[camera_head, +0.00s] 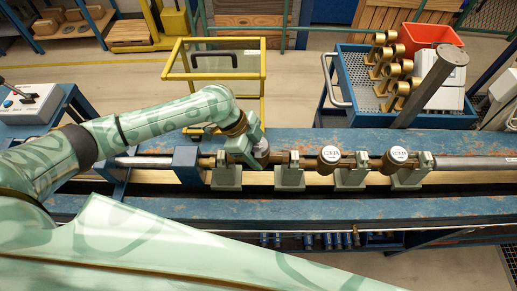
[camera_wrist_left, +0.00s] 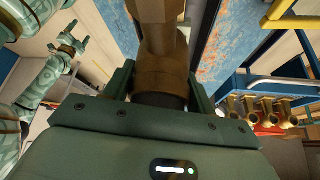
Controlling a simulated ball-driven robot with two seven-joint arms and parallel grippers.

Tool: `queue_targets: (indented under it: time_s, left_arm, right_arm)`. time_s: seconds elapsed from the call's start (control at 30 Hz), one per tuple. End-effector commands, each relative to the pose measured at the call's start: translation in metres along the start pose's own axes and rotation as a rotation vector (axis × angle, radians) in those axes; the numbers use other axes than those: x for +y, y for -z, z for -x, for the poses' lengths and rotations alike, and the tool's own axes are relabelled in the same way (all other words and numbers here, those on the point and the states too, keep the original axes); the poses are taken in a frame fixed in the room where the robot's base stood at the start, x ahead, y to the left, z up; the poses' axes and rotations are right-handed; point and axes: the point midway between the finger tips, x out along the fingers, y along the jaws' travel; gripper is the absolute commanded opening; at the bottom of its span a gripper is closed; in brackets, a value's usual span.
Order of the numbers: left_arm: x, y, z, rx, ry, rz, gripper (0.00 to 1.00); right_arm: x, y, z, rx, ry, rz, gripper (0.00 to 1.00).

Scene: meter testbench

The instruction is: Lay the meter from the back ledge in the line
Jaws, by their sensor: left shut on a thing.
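My left gripper (camera_head: 252,150) is shut on a meter (camera_head: 262,152) with a pale round face, at the left part of the line. In the left wrist view the held meter's brass body (camera_wrist_left: 162,72) sits between the dark green fingers (camera_wrist_left: 160,98). The held meter appears level with the line, between the first grey-green support (camera_head: 226,178) and the second support (camera_head: 289,178); I cannot tell whether it rests there. Two more meters stand in the line, a middle one (camera_head: 329,157) and a right one (camera_head: 395,159). My right gripper (camera_wrist_left: 68,42) shows small in the left wrist view; its jaws are unclear.
The blue bench's back ledge (camera_head: 330,138) looks bare beside the line. A blue trolley (camera_head: 345,100) behind holds several brass fittings (camera_head: 388,68) and a red bin (camera_head: 430,36). A grey post (camera_head: 430,85) rises at the right. A yellow-framed cart (camera_head: 214,85) stands behind.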

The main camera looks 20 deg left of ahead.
Motion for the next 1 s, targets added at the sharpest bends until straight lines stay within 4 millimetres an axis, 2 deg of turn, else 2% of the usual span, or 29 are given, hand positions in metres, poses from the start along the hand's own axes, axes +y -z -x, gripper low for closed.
queue_targets:
  time_s: [0.33,0.8,1.0]
  left_arm:
    - [-0.001,0.0,-0.001,0.002,0.002,-0.001,0.08]
    - [-0.001,-0.012,-0.021,0.002,0.001,-0.001,0.08]
    - [-0.001,-0.013,-0.023,0.002,0.002,-0.002,0.08]
  right_arm:
    - [0.0,0.0,-0.002,0.0,0.0,0.0,0.74]
    - [-0.001,-0.003,-0.016,-0.003,0.001,0.0,0.74]
    - [0.0,-0.004,-0.017,-0.003,0.0,0.001,0.74]
